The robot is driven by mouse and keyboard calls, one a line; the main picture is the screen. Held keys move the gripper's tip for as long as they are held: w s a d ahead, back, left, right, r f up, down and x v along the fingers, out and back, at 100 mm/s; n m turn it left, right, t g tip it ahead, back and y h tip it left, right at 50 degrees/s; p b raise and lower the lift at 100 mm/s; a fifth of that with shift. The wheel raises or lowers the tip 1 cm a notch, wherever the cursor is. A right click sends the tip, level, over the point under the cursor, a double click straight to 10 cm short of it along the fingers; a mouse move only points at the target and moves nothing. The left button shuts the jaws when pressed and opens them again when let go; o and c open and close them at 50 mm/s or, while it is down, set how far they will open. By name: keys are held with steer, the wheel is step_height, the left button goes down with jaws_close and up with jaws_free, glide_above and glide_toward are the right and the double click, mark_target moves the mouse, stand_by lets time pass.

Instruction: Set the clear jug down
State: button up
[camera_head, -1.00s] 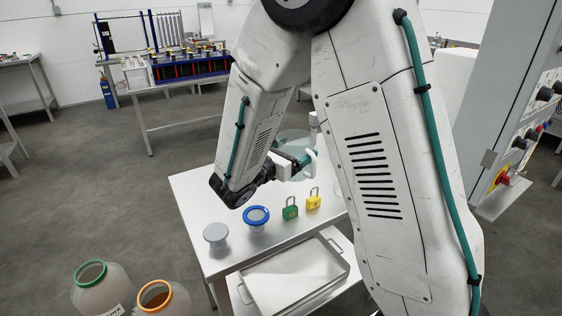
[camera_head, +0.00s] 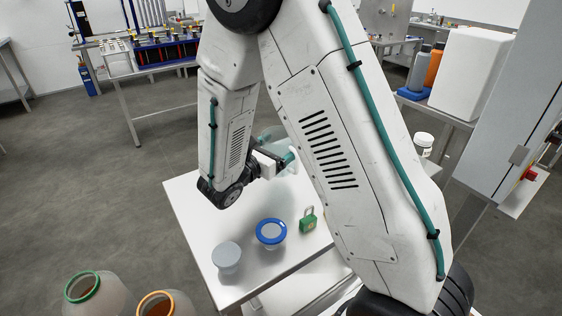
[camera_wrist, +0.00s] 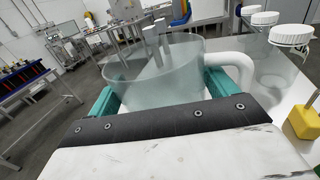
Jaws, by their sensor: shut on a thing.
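The clear jug (camera_wrist: 165,78) fills the middle of the wrist view, upright, with its white handle (camera_wrist: 235,68) to the right. My gripper (camera_wrist: 160,92), with teal fingers on both sides of the jug, is shut on it. In the head view my gripper (camera_head: 287,160) is over the far part of the white table (camera_head: 190,198). There the jug (camera_head: 268,138) is mostly hidden behind my arm. I cannot tell whether its base touches the table.
A grey-lidded cup (camera_head: 227,256), a blue-rimmed cup (camera_head: 271,233) and a green padlock (camera_head: 308,220) stand on the table. A yellow padlock (camera_wrist: 304,122) and white-lidded jars (camera_wrist: 291,38) are right of the jug. Two large jars (camera_head: 84,288) stand at lower left.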

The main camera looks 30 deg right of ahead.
steer(key=shift+f, duration=2.2)
steer(key=o, duration=0.6)
steer(key=shift+f, duration=0.15)
steer(key=o, duration=0.3)
